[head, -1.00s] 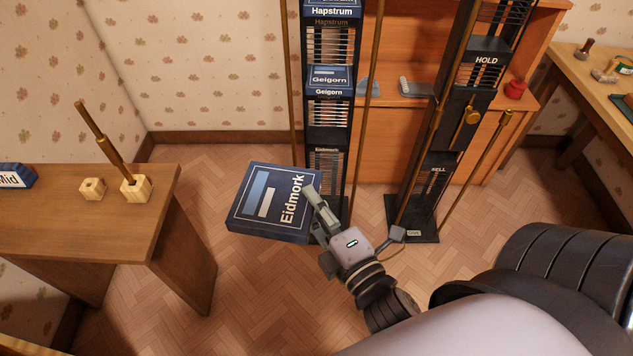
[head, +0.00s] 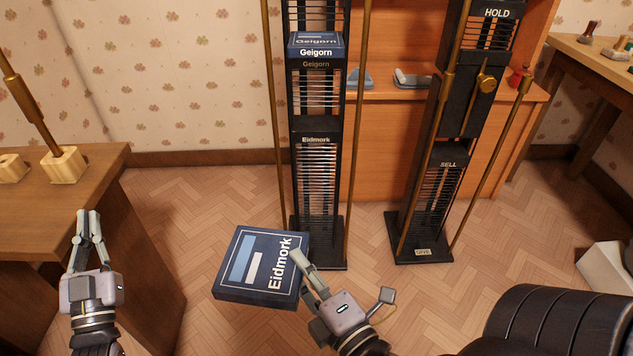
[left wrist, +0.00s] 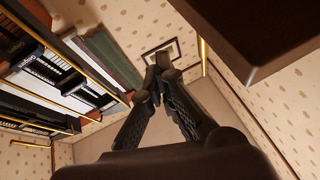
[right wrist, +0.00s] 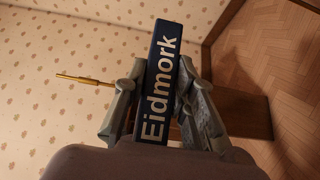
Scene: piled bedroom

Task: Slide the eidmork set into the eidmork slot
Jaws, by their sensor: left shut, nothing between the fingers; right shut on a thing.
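The eidmork set is a flat dark-blue box (head: 252,262) with white "Eidmork" lettering and light stripes. My right gripper (head: 303,272) is shut on its right edge and holds it in front of the black rack, apart from it. In the right wrist view the box's lettered spine (right wrist: 160,85) stands between the fingers (right wrist: 160,105). The eidmork slot (head: 318,180) is the slatted bay under the "Eidmork" label, low in the rack, with the box lower left of it. My left gripper (head: 90,225) is shut and empty beside the desk; its closed fingertips (left wrist: 155,75) show in the left wrist view.
A Geigorn box (head: 316,47) sits in the rack above. Brass rods flank the rack (head: 320,125). A second rack (head: 440,190) marked HOLD and SELL stands to the right. A wooden desk (head: 95,170) with a brass-handled tool is at left. Floor between is clear.

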